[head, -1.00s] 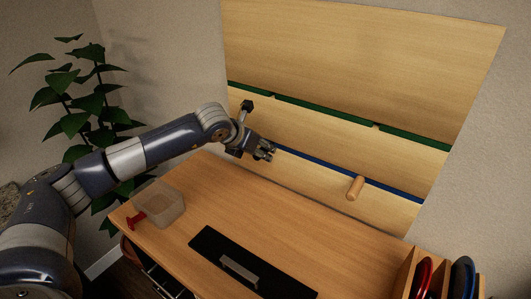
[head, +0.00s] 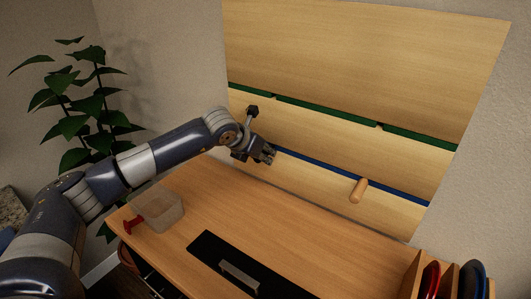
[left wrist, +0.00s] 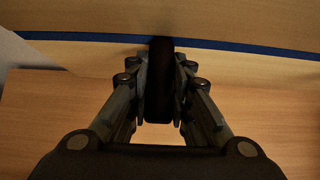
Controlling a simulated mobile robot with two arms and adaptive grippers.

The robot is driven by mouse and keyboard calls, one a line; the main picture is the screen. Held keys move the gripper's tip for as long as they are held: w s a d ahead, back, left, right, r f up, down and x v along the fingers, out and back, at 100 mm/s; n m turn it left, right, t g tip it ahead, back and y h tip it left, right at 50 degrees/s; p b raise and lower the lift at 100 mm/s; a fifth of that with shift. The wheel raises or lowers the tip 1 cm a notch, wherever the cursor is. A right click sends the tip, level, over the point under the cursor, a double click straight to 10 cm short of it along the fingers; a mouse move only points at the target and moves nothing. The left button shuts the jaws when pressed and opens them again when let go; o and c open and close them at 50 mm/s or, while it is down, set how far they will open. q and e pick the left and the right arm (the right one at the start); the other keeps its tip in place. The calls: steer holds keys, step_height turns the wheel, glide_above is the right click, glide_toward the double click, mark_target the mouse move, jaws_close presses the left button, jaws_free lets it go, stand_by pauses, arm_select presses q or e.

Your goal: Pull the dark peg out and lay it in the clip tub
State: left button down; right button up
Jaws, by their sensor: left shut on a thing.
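The dark peg (left wrist: 160,80) shows in the left wrist view as a dark upright shape between my fingers, reaching up to the blue strip on the wall board. My left gripper (left wrist: 160,85) is shut on it. In the head view my left gripper (head: 268,154) is at the board, by the left part of the blue strip, and it hides the peg there. I cannot tell whether the peg is still seated in the board. The clear tub (head: 170,214), likely the clip tub, stands at the bench's left end. My right gripper is not in view.
A light wooden peg (head: 358,190) sticks out of the board to the right. A red clip-like piece (head: 133,225) is at the tub's left side. A wooden rack (head: 408,278) with discs stands right. The bench middle is clear.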

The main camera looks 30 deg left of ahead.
mark_target(256, 161)
arm_select(q)
steer(key=shift+s+f, duration=0.1)
steer(key=shift+s+a, duration=0.1)
steer(key=shift+s, duration=0.3)
steer(key=shift+s+b, duration=0.1)
steer(key=shift+b, duration=0.25)
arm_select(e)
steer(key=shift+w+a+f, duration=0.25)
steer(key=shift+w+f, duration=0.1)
arm_select(q)
steer(key=shift+s, duration=0.35)
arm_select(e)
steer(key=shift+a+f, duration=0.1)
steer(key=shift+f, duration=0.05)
arm_select(q)
steer(key=shift+s+a+b, duration=0.15)
steer(key=shift+s+b, duration=0.6)
steer(key=shift+s, duration=0.3)
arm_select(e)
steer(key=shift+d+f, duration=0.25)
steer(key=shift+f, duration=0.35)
